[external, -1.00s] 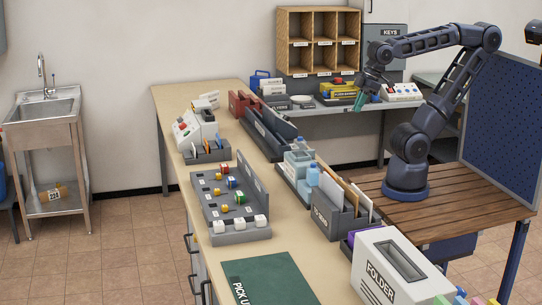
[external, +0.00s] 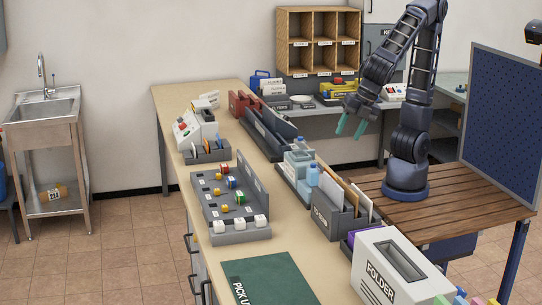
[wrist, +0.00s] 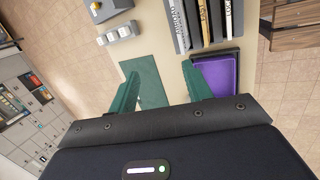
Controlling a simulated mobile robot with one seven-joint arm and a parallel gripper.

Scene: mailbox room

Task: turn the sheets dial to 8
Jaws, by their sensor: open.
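My gripper (external: 350,129) is open and empty, with its teal fingers pointing down in the air to the right of the long counter. In the wrist view the two fingers (wrist: 159,70) are spread apart with nothing between them. A white machine labelled FOLDER (external: 371,292) stands at the near right end of the counter, well below and in front of my gripper. A white machine with red parts (external: 186,130) stands at the counter's far left. I cannot make out a dial marked sheets in either view.
A grey board with coloured knobs (external: 213,207) and a green mat (external: 262,280) lie on the counter (external: 170,98). A file holder (external: 335,220) and bottles stand along its right edge. The wrist view shows the mat (wrist: 150,88) and a purple tray (wrist: 218,75) below my gripper.

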